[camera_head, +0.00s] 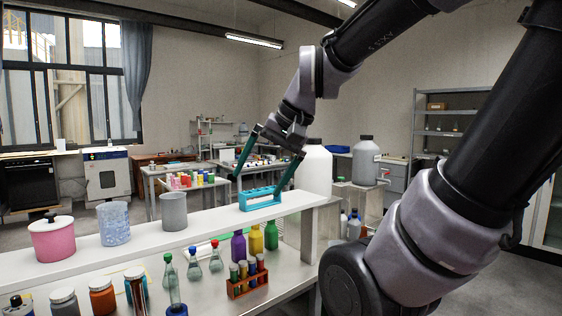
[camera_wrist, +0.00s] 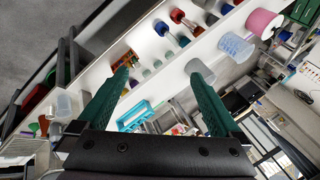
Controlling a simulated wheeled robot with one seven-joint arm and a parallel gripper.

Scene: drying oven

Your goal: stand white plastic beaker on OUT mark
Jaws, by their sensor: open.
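A plain grey-white cup (camera_head: 173,211), which looks like the white plastic beaker, stands upright on the raised white shelf (camera_head: 222,217). It also shows in the wrist view (camera_wrist: 200,72), near the tip of the right finger. A translucent bluish patterned beaker (camera_head: 114,223) stands to its left; in the wrist view it has graduation-like marks (camera_wrist: 235,47). My gripper (camera_head: 261,183) is open and empty, with green fingers spread apart. In the head view it appears above the blue rack, to the right of the cup. The wrist view shows its fingers too (camera_wrist: 158,75). I see no readable OUT mark.
A pink lidded pot (camera_head: 53,240) stands at the shelf's left, and a blue rack (camera_head: 261,199) at its right. Below are stoppered flasks (camera_head: 194,266), coloured bottles (camera_head: 256,239), jars and a red tube rack (camera_head: 247,283).

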